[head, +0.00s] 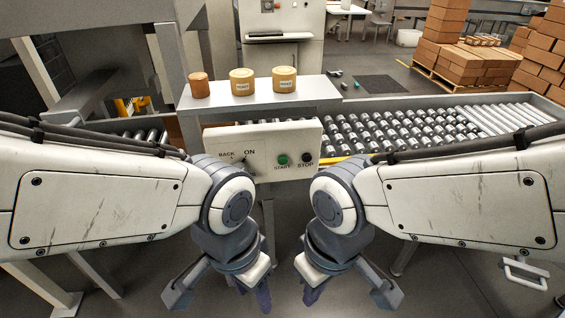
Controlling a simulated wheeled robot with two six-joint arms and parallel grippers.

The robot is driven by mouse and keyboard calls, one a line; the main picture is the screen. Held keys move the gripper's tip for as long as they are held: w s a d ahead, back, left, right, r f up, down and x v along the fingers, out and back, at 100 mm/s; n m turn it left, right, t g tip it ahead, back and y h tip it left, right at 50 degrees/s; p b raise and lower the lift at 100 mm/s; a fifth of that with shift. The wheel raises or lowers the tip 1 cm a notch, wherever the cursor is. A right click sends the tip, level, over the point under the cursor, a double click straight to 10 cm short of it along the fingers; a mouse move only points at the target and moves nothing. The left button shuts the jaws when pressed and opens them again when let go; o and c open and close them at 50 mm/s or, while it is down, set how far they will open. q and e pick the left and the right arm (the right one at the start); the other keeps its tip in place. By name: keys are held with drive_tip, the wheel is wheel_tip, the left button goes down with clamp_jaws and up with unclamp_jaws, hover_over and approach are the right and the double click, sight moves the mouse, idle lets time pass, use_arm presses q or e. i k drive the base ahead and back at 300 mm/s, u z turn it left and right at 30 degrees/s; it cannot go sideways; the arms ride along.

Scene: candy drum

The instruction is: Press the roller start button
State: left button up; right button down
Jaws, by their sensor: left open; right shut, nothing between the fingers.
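The control panel (262,146) is a pale box facing me in front of the roller conveyor. Its green start button (282,159) sits above the label START. A dark stop button (306,158) is just to its right, and a BACK/ON switch (238,165) is on the left part. My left gripper (253,291) is open and points down, below and left of the start button. My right gripper (312,292) is shut and empty, pointing down, below and right of the start button. Neither gripper touches the panel.
The roller conveyor (400,131) runs to the right. Stacked cartons (468,62) stand on a pallet at the back right. The space between my arms and the panel's front is clear.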

sight(282, 160)
drive_tip(key=u, duration=2)
drive_tip(key=k, duration=0.8)
drive_tip(key=z, duration=1.1)
drive_tip(key=i, duration=0.5)
drive_tip(key=z, duration=0.1)
